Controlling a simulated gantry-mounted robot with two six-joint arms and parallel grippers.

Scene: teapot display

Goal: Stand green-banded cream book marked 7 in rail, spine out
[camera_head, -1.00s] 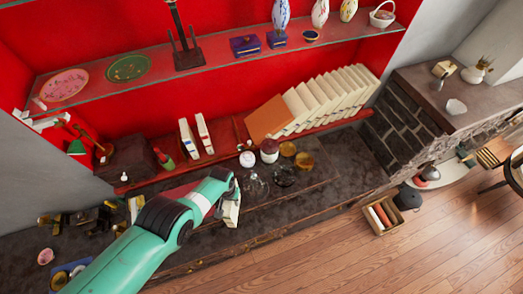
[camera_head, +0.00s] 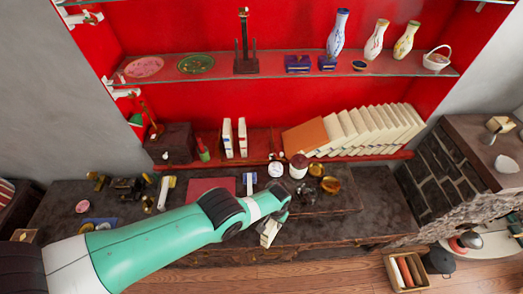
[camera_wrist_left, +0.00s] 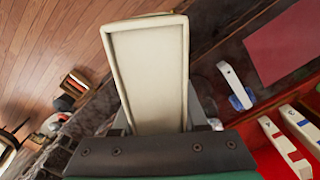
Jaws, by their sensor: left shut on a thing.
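My left gripper (camera_head: 277,214) is shut on a cream book (camera_head: 270,233) and holds it above the front edge of the dark ledge. In the left wrist view the book (camera_wrist_left: 150,70) shows a plain cream face with a raised rim. Its band and number are not visible. On the lower red shelf, two cream books (camera_head: 235,138) stand upright beside each other. To their right, a row of cream books (camera_head: 365,130) leans left, with an orange-brown book face (camera_head: 305,138) at its left end. I cannot make out the rail clearly. My right gripper is not in view.
Jars (camera_head: 298,166) and gold bowls (camera_head: 330,184) stand on the ledge before the leaning row. A blue-banded white piece (camera_head: 249,184) and a red sheet (camera_head: 212,189) are left of them. A dark box (camera_head: 170,144) stands left of the upright books. Vases stand on the upper shelf.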

